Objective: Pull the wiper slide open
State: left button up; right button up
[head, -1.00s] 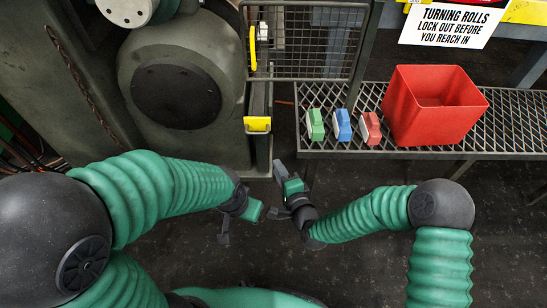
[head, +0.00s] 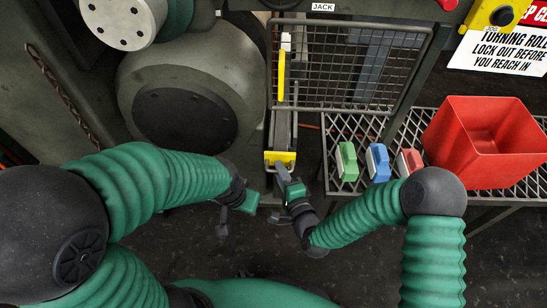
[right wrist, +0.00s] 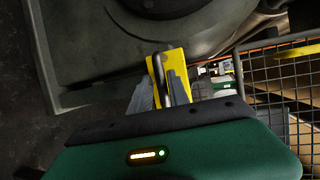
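The wiper slide's yellow end plate (head: 280,157) sits at the near end of a narrow rail (head: 281,127) beside the big roller housing. My right gripper (head: 284,173) is at this plate. In the right wrist view, the plate (right wrist: 174,66) has a dark bar handle (right wrist: 158,78) standing out from it. The fingers of my right gripper (right wrist: 159,90) lie close on both sides of the bar and look shut on it; the exact contact is partly hidden. My left gripper (head: 236,214) is open and empty, lower left of the plate.
A wire mesh guard (head: 350,65) stands just right of the rail. A mesh shelf (head: 330,125) holds green (head: 347,161), blue (head: 378,162) and red (head: 410,161) blocks and a red bin (head: 485,140). The roller housing (head: 190,100) blocks the left; the near floor is clear.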

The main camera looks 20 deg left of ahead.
jog(key=shift+w+a, duration=0.2)
jog(key=shift+a, duration=0.2)
jog(key=shift+d+r, duration=0.1)
jog(key=shift+d, duration=0.25)
jog(key=shift+c, duration=0.2)
jog(key=shift+d, duration=0.1)
jog(key=shift+c, duration=1.1)
grip_shut()
jog(key=shift+s+a, duration=0.1)
jog(key=shift+a, duration=0.1)
